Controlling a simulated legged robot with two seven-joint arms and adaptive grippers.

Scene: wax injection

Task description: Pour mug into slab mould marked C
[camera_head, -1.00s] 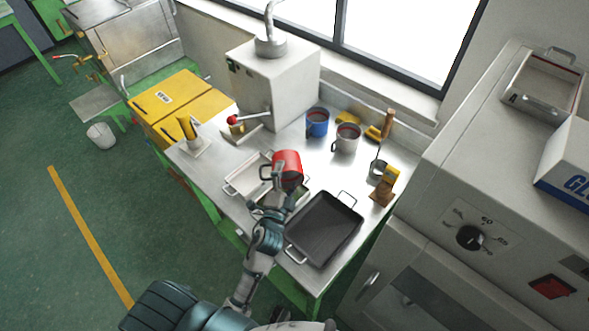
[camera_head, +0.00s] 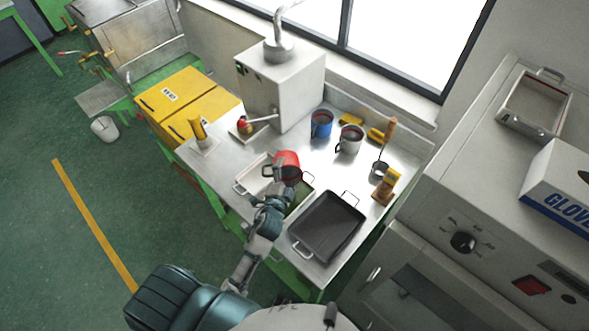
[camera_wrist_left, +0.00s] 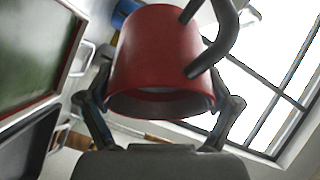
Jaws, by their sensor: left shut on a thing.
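My left gripper (camera_head: 277,186) is shut on a red mug (camera_head: 284,160) and holds it tilted above the trays, its dark mouth towards the lower right. In the left wrist view the red mug (camera_wrist_left: 155,50) sits between the two fingers (camera_wrist_left: 160,103), its dark handle at upper right. Three shallow moulds lie below: a pale one (camera_head: 246,181) at left, a green one (camera_head: 307,184) partly hidden by my arm and the mug, and a dark grey one (camera_head: 327,228) at right. No letter mark is legible. Poured liquid cannot be made out. My right gripper is not seen.
A blue mug (camera_head: 321,124) and a grey-white mug (camera_head: 348,140) stand behind on the steel table. A ladle (camera_head: 384,150) and a wooden block stand (camera_head: 383,194) are at right. A white box machine (camera_head: 283,85) stands at the back.

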